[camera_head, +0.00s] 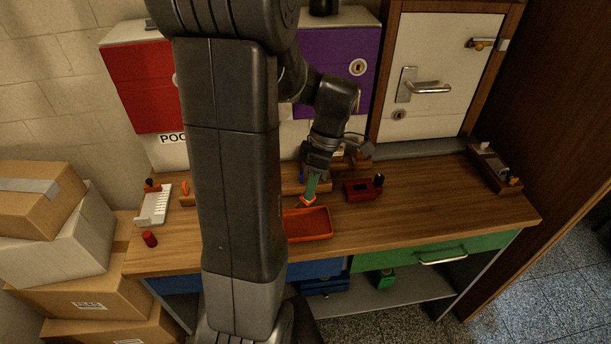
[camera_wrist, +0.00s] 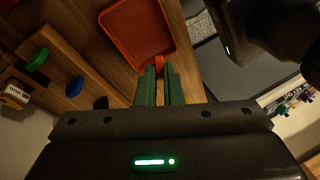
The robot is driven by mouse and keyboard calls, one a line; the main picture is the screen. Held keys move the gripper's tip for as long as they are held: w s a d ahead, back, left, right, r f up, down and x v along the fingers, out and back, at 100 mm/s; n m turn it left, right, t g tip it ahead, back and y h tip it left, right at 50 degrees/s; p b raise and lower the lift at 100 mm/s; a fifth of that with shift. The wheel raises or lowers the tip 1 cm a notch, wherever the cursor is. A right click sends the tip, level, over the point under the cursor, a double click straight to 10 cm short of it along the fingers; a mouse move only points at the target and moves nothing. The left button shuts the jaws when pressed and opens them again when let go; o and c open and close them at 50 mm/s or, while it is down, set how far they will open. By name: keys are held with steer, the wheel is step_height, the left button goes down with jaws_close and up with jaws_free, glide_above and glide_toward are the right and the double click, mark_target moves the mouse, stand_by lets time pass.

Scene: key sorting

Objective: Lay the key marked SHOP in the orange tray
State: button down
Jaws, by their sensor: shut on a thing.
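The orange tray (camera_head: 322,213) lies on the wooden workbench, its left part hidden behind my arm. It also shows in the wrist view (camera_wrist: 134,48), just beyond my fingertips. My gripper (camera_head: 309,196) has green fingers, pointing down over the tray's back edge. In the wrist view, the fingers (camera_wrist: 159,75) are shut on a small orange key (camera_wrist: 159,62), of which only the end shows, near the tray's rim. I cannot tell whether it touches the tray. Its marking is not readable.
A wooden rack (camera_wrist: 57,62) holds a green key head (camera_wrist: 37,59) and a blue one (camera_wrist: 75,86). A red block-like object (camera_head: 358,190) stands right of the tray. A white slotted holder (camera_head: 154,206) and a red cylinder (camera_head: 149,239) are at left.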

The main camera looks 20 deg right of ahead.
steer(key=shift+f+b, duration=2.65)
steer(key=shift+f, duration=0.75)
steer(key=c, duration=1.5)
jaws_free()
steer(key=shift+r, duration=0.1)
steer(key=v, duration=1.3)
steer(key=shift+r, duration=0.3)
steer(key=shift+d, duration=0.15)
steer(key=x, duration=1.3)
steer(key=shift+a+f, duration=0.2)
steer(key=shift+f, duration=0.15)
steer(key=shift+r+p, duration=0.6)
steer(key=shift+p, duration=0.05)
steer(key=shift+r+p, duration=0.6)
steer(key=shift+r, duration=0.25)
